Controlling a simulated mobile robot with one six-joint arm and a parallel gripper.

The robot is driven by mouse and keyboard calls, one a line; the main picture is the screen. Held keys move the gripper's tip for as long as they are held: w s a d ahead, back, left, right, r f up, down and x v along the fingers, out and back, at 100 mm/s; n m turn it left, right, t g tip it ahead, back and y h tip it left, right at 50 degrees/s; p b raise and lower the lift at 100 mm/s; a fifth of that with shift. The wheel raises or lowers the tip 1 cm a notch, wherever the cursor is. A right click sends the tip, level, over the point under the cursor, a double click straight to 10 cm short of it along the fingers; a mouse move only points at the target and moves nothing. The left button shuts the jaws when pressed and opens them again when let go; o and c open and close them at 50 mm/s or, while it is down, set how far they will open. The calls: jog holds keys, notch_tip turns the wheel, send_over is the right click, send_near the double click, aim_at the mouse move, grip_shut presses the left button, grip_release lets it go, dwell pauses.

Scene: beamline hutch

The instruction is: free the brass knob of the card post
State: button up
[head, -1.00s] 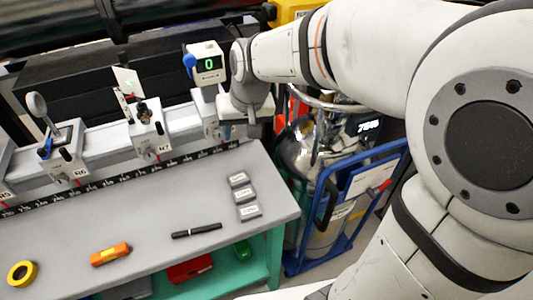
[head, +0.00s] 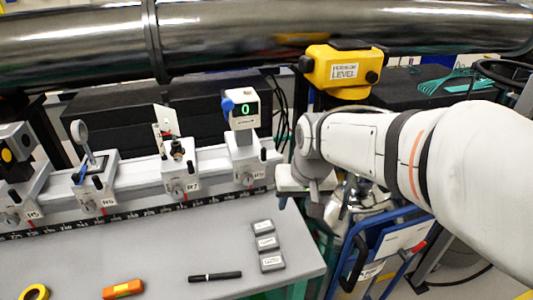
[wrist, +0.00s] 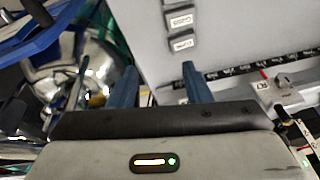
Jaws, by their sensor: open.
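The card post stands on the rail carriage marked R7 (head: 180,184), with an upright white card (head: 164,122) at its top. A small dark and brass-coloured fitting (head: 177,148) sits beside the card; its details are too small to tell. My gripper (wrist: 158,82) is open and empty, with its two blue fingers apart near the bench's end. In the head view it is right of the card post, beyond the carriage with the "0" display. In the wrist view the R7 carriage (wrist: 277,92) lies at the right, clear of the fingers.
A display post (head: 242,108) with a blue knob stands between the card post and my gripper. A mirror post (head: 80,132) stands left of the card. Three grey blocks (head: 266,242) and a black pen (head: 215,277) lie on the bench. A blue-framed cart (head: 375,235) stands at right.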

jog(key=w+a+r+n+y+p, duration=0.1)
jog(key=w+a+r+p, duration=0.45)
jog(key=w+a, duration=0.6)
jog(key=y+p, duration=0.2)
jog(key=p, duration=0.1)
send_near(178, 156)
jog(key=f, duration=0.1)
jog(key=shift+n+t, duration=0.3)
jog(key=shift+t, duration=0.1)
jog(key=p+x, duration=0.1)
jog(key=x, duration=0.7)
jog(key=shift+s+a, duration=0.15)
jog(key=shift+c, duration=0.2)
jog(key=c, duration=0.9)
grip_shut()
